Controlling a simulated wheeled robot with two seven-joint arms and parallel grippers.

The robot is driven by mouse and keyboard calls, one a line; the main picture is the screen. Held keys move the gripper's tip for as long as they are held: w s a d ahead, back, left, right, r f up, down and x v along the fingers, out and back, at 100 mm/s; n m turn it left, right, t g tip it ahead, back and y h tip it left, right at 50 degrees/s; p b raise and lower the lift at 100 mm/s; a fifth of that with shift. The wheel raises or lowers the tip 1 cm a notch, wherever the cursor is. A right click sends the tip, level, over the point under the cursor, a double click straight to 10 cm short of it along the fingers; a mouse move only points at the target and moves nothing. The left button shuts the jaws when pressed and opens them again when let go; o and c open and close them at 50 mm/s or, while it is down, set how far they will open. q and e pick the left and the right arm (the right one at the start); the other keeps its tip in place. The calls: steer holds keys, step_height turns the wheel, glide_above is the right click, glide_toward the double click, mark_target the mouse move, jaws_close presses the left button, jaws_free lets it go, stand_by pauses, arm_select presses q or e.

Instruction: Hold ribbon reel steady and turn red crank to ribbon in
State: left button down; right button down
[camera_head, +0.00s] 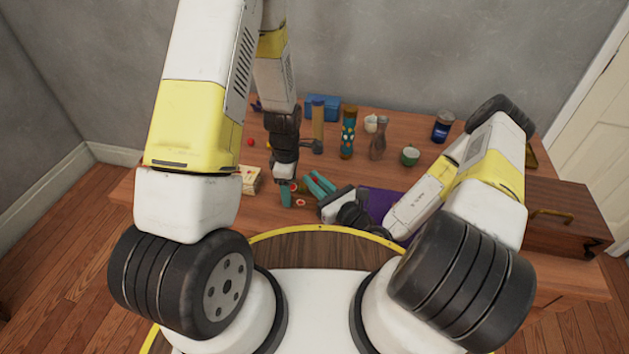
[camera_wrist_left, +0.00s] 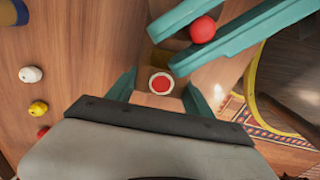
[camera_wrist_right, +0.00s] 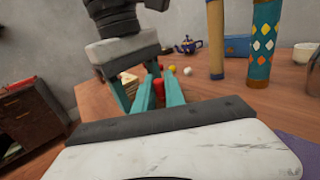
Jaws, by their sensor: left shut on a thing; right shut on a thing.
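The ribbon reel shows in the left wrist view as a round, white-rimmed red face (camera_wrist_left: 161,84). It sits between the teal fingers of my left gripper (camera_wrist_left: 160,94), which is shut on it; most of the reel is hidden. My left gripper (camera_head: 286,193) points down near the table's front edge in the head view. The red crank knob (camera_wrist_left: 203,29) is between the teal fingers of my right gripper (camera_head: 314,185), which is shut on it. The knob also shows red in the right wrist view (camera_wrist_right: 157,88). The two grippers are close together.
A cream and red box (camera_head: 250,179) lies left of the grippers. A patterned tube (camera_head: 348,132), a blue box (camera_head: 322,107) and several jars stand behind. A purple cloth (camera_head: 385,203) and a wooden chest (camera_head: 565,215) are to the right.

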steer(key=c, duration=1.4)
jaws_free()
